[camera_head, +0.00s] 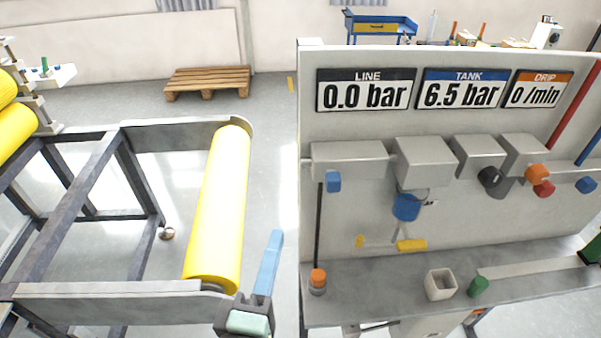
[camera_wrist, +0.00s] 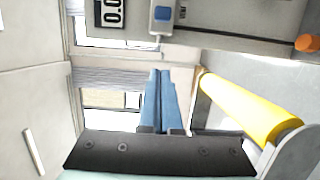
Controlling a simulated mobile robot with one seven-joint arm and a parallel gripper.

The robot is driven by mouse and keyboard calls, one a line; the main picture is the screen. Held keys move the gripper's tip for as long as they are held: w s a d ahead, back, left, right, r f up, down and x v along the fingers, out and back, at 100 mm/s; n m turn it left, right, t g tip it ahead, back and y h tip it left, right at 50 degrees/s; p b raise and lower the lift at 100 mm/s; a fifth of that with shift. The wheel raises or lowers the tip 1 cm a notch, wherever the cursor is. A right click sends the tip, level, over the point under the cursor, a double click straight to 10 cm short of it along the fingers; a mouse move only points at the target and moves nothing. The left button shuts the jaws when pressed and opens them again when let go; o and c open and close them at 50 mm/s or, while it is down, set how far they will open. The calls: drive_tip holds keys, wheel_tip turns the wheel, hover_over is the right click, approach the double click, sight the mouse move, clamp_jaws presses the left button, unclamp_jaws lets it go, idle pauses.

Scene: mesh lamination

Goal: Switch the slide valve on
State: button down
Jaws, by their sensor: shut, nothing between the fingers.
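The grey panel (camera_head: 385,238) on the right carries a row of grey blocks. The leftmost block (camera_head: 350,161) has a blue piece (camera_head: 333,181) hanging at its lower left; this may be the slide valve, but no label shows this. The blue piece also shows at the top of the wrist view (camera_wrist: 159,14). The LINE display (camera_head: 366,90) reads 0.0 bar and the TANK display (camera_head: 463,88) reads 6.5 bar. My gripper (camera_head: 275,236) is left of the panel, below the blue piece and apart from it. Its blue fingers (camera_wrist: 161,74) are together and empty.
A yellow roller (camera_head: 219,205) on a metal frame stands close to the left of my gripper. A grey shelf (camera_head: 385,300) below the panel holds an orange-capped item (camera_head: 318,280), a white square cup (camera_head: 440,284) and a green piece (camera_head: 478,287). A wooden pallet (camera_head: 207,82) lies behind.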

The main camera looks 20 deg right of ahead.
sight(333, 182)
drive_tip(key=shift+d, duration=0.1)
drive_tip(key=w+d+p, duration=0.6)
drive_tip(key=w+d, duration=0.1)
drive_tip(key=d, duration=0.1)
drive_tip(key=shift+w+r, duration=0.1)
drive_tip(key=shift+w, duration=0.3)
drive_tip(key=shift+s+d, duration=0.15)
drive_tip(key=shift+d, duration=0.25)
